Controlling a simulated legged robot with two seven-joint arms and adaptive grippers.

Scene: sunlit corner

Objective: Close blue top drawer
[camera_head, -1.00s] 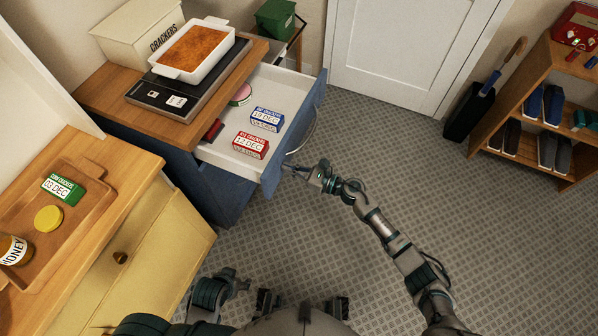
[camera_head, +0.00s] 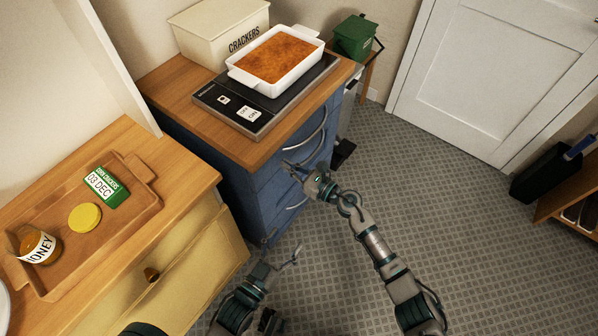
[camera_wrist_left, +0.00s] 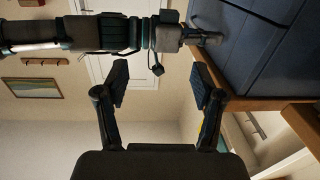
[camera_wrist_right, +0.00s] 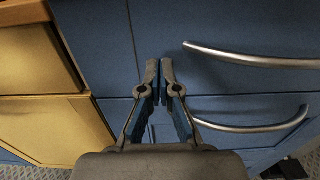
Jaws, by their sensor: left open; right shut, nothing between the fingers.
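The blue top drawer (camera_head: 315,128) of the blue cabinet sits in under the wooden top, and its inside is out of sight. Its curved metal handle (camera_head: 318,146) faces the floor space. The drawer fronts and two handles, upper (camera_wrist_right: 250,60) and lower (camera_wrist_right: 250,124), show in the right wrist view. My right gripper (camera_head: 290,167) is shut and empty, close in front of the blue fronts; I cannot tell whether it touches. It also shows in the right wrist view (camera_wrist_right: 161,72). My left gripper (camera_head: 281,264) is open and empty, low beside the yellow cabinet. It also shows in the left wrist view (camera_wrist_left: 160,85).
A baking dish (camera_head: 277,62) on a black scale (camera_head: 235,110) and a crackers box (camera_head: 215,30) stand on the blue cabinet. The yellow cabinet (camera_head: 190,265) with a tray (camera_head: 110,225) is at left. Open floor (camera_head: 440,200) lies right, before the white door (camera_head: 480,70).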

